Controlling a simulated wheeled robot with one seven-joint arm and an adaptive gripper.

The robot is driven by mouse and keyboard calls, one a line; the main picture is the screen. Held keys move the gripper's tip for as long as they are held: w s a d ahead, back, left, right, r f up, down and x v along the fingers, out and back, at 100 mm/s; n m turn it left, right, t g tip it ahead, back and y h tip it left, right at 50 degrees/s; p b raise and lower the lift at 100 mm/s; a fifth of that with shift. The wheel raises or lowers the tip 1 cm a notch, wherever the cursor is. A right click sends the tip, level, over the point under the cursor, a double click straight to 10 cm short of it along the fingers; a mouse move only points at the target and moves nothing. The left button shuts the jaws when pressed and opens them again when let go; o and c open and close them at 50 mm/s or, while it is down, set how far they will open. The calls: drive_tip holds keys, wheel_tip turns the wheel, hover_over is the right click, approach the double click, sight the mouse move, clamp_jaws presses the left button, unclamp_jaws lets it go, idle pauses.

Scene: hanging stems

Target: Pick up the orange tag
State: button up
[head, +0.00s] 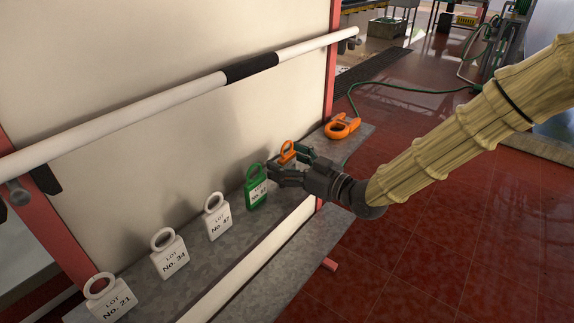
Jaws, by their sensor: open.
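The orange tag (287,149) stands on the grey ledge, toward its far end. Its ring top shows, but most of its lower body is hidden by my gripper. My gripper (283,165) is open, its dark fingers reaching in from the right at the tag. One finger is on the near side, close to the green tag; the other is on the far side. I cannot tell whether either finger touches the orange tag.
A green tag (257,187) stands just left of my gripper. White tags (217,217), (169,254) and (110,298) line the grey ledge (245,237) nearer. An orange ring-shaped object (342,127) lies at its far end. A white rail (130,106) runs along the wall above.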

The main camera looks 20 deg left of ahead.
drive_tip(key=c, duration=0.9)
